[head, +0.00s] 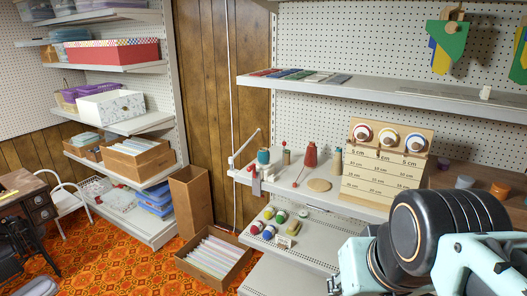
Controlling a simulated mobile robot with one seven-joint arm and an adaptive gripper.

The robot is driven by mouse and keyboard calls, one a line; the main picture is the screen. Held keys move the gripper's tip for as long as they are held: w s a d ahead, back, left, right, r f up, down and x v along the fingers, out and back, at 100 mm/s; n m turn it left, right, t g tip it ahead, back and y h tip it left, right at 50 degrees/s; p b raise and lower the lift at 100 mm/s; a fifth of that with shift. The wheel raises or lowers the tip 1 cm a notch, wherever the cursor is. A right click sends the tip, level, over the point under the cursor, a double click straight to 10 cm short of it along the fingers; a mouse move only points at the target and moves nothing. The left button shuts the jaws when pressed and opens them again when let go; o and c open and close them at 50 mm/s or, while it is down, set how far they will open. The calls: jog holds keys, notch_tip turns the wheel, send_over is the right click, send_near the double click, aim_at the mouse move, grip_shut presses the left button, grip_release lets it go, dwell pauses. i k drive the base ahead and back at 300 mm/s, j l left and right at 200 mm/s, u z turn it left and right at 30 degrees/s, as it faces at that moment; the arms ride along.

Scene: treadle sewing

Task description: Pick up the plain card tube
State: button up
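I cannot single out the plain card tube with certainty. A small tan upright cylinder (286,155) stands on the middle shelf, between a teal spool and a red cone; a small red tip shows at its top. Another small tan upright piece (337,160) stands between the red cone and the wooden ribbon rack, partly hidden. Both are too small to tell whether they are hollow card. My arm, teal and black, fills the lower right; its fingertips do not show, and nothing held can be seen.
The middle shelf (290,190) also bears a teal spool (263,157), a red cone (310,155), a round tan disc (319,185) and the ribbon rack (385,160). An upper shelf (400,95) overhangs it. A tall brown box (190,205) and a low box (215,257) stand on the floor.

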aim_at(262, 157)
jog(key=i+j, duration=0.25)
jog(key=i, duration=0.2)
jog(key=i+j+u, duration=0.1)
jog(key=i+j, duration=0.15)
jog(key=i, duration=0.2)
